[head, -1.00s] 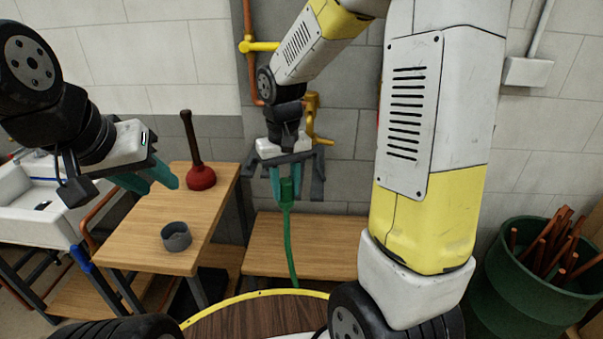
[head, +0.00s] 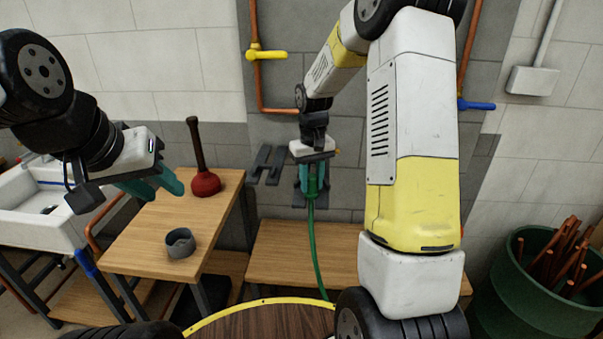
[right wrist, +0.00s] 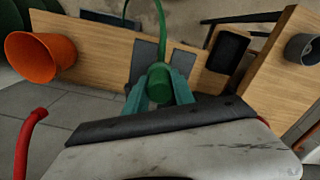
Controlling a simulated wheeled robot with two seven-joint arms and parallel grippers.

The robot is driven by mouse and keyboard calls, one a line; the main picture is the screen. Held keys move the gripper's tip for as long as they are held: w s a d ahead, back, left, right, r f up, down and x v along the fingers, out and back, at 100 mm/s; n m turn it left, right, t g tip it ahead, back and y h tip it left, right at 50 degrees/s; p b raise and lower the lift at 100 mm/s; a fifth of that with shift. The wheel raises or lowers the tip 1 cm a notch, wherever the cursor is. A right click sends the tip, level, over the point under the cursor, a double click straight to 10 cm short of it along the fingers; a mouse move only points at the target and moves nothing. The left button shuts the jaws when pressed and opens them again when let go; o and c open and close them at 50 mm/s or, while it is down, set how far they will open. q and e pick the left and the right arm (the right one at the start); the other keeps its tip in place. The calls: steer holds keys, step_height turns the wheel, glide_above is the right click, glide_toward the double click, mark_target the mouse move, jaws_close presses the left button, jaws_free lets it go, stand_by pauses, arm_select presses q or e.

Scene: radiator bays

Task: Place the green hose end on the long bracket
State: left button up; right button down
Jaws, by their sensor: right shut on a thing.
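My right gripper (head: 312,182) is shut on the green hose end (head: 312,192), held upright in front of the grey wall. The green hose hangs down from it towards the low wooden bench. In the right wrist view the hose end (right wrist: 159,83) sits between the teal fingers. One dark two-pronged bracket (head: 268,163) is on the wall just left of the gripper. Dark prongs (right wrist: 145,62) of another show close behind the hose end, partly hidden; I cannot tell which bracket is longer, or whether they touch. My left gripper (head: 160,185) looks open and empty, away from the hose.
A wooden table (head: 150,225) holds a red plunger (head: 205,183) and a grey cup (head: 180,243). A yellow-handled valve (head: 266,55) and a blue-handled valve (head: 477,105) flank my right arm. A green barrel of pipes (head: 520,290) stands right. An orange container (right wrist: 40,55) shows in the wrist view.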

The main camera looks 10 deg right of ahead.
steer(key=shift+f, duration=0.15)
steer(key=c, duration=1.1)
jaws_free()
steer(key=shift+o, duration=0.2)
